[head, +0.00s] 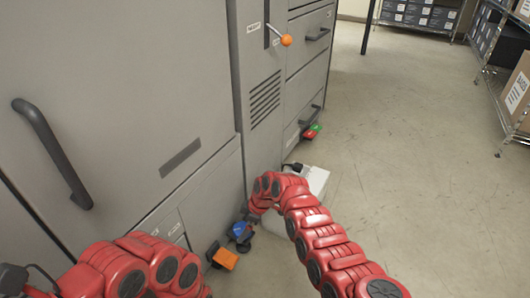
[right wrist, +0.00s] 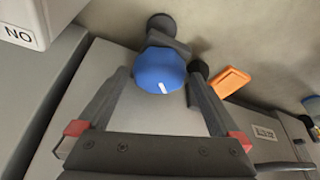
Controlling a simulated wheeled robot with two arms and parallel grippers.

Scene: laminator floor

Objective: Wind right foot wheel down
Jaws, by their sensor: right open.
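A blue knob with a white mark (right wrist: 160,72) shows near the top middle of the right wrist view, beside a dark round wheel (right wrist: 160,24). Blue also shows low by the machine's base in the head view (head: 240,229). My right gripper (right wrist: 158,78) is open, with one finger on each side of the knob. Small gaps seem to remain, but I cannot tell whether either finger touches. In the head view my right wrist hides most of this gripper. My left arm is at the lower left, and its gripper is out of the picture.
An orange pedal (head: 223,258) sits close to the knob, and also shows in the right wrist view (right wrist: 231,81). A white box (head: 317,180) stands behind my right arm. Red and green pedals (head: 311,131) are farther along the grey machine (head: 130,90). Open floor lies to the right.

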